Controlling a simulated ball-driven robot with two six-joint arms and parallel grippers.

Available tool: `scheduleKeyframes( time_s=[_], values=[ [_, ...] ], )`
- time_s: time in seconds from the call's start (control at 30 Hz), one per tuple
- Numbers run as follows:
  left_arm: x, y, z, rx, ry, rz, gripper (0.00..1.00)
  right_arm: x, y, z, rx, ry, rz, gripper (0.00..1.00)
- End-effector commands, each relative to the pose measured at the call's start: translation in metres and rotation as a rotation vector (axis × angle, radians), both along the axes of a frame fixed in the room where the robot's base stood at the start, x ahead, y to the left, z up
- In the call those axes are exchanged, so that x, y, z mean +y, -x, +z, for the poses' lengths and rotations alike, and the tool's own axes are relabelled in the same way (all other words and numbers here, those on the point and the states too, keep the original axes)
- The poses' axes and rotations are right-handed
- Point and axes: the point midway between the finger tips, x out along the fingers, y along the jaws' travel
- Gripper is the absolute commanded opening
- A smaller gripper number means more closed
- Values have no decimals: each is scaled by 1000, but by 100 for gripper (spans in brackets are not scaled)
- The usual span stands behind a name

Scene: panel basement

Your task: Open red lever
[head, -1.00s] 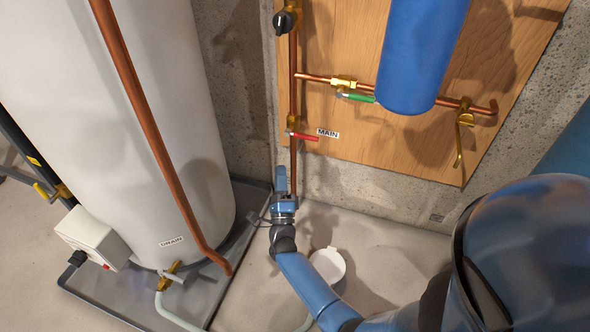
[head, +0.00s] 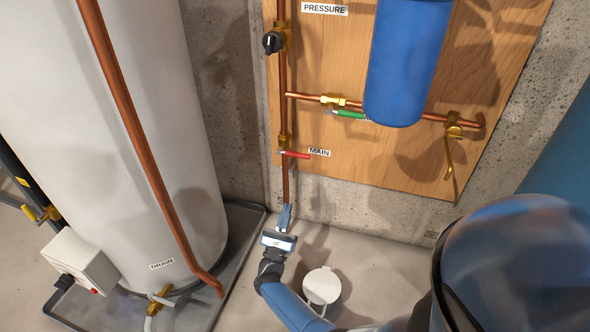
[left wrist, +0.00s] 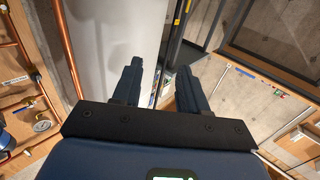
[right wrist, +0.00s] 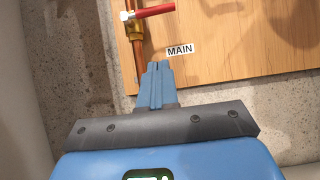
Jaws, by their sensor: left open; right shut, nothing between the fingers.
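The red lever (head: 295,155) sits on a brass valve on the vertical copper pipe, beside the MAIN label (head: 319,152). It points right, crosswise to the pipe. In the right wrist view the red lever (right wrist: 154,11) is at the top, above the fingertips. My right gripper (head: 285,210) is shut and empty, in front of the pipe and below the lever, apart from it. It also shows in the right wrist view (right wrist: 158,68). My left gripper (left wrist: 152,75) is open and empty in the left wrist view; it is not seen in the head view.
A green lever (head: 349,114) and a blue filter housing (head: 407,70) are to the upper right on the wooden board (head: 400,165). A white tank (head: 150,130) with a slanting copper pipe (head: 140,140) stands left. A white bucket-like container (head: 322,286) is on the floor.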

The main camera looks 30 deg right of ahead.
Motion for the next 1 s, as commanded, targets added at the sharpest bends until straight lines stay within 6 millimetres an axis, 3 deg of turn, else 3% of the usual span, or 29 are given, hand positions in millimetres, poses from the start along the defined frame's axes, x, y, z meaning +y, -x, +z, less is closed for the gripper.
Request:
scheduleKeyframes(
  time_s=[0.47, 1.0],
  values=[
    [0, 0, -1, -2, 0, 0, 43, -9, -7, 8, -1, 2, -3, 0],
    [0, -3, -1, -34, 0, 1, 43, -66, -55, 59, -1, 3, -2, 0]
  ],
)
